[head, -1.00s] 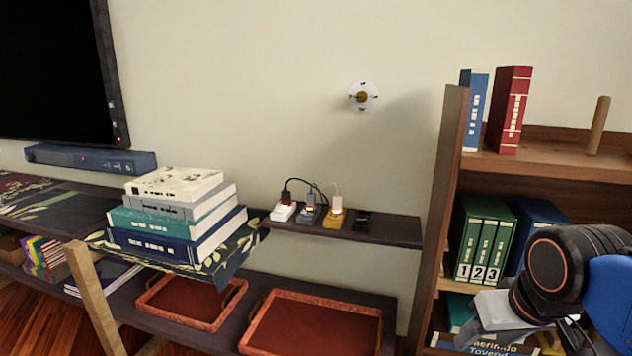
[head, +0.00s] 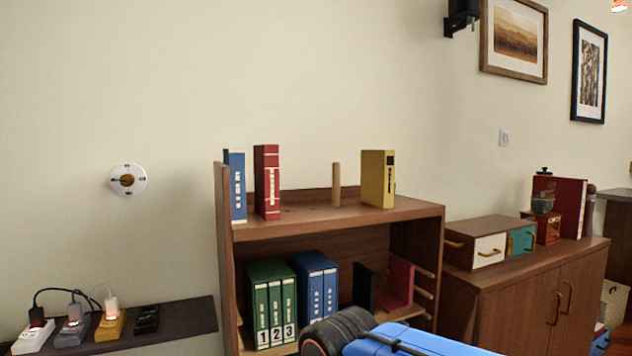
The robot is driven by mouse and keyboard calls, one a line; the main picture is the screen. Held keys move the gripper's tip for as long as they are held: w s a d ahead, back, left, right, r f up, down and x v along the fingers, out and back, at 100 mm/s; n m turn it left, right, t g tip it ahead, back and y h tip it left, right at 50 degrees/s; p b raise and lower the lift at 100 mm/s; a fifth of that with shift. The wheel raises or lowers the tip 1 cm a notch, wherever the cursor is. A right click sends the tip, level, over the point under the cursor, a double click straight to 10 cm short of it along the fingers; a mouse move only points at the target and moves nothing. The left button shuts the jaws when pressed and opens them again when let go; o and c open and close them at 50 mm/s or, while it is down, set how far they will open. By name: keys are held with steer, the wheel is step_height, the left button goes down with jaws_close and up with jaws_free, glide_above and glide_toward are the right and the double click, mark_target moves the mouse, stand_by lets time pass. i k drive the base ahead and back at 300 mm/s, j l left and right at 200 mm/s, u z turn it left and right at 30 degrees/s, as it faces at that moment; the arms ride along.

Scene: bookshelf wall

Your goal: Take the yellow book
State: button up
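The yellow book (head: 377,179) stands upright at the right end of the bookshelf's top board (head: 330,216). A short wooden peg (head: 336,184) stands to its left, apart from it. A red book (head: 266,182) and a blue book (head: 235,186) stand upright at the left end of the same board. My arm shows at the bottom centre, in front of the lower shelf and well below the yellow book. My gripper's fingers are not in the picture.
Green binders (head: 271,305) and blue binders (head: 315,287) stand on the shelf below. A cabinet (head: 532,285) with small drawer boxes stands to the right. A dark ledge (head: 180,322) with plugs (head: 110,322) is at left. The air above the top board is clear.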

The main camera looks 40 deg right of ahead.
mark_target(377, 166)
steer(key=z, duration=1.25)
